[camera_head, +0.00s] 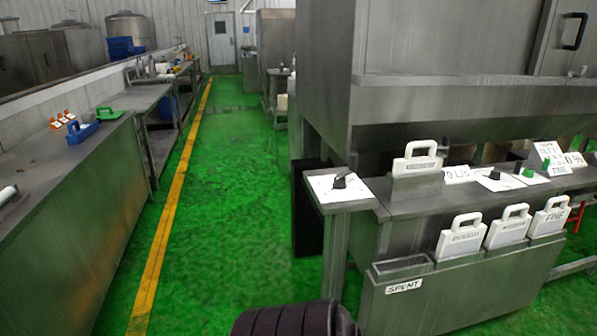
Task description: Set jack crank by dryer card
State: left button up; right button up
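A black crank knob (340,181) sits on a white dial plate (325,188) at the near left corner of the steel counter. A second black knob (494,174) sits on another white plate farther right, with a green knob (528,172) beyond it. A white handled card (417,165) stands upright on the counter; its face shows no readable print. Which item is the dryer card I cannot tell. Neither gripper shows.
White handled cards, including a "FINE" card (549,217), stand in the counter's front rack beside a bin labelled "SPENT" (402,284). A left bench (50,170) holds a blue block (81,132), a green handled piece (107,114) and orange-white tags (62,119). The green aisle (225,210) is clear.

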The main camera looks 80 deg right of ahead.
aim_at(340, 180)
jog(key=z, duration=3.05)
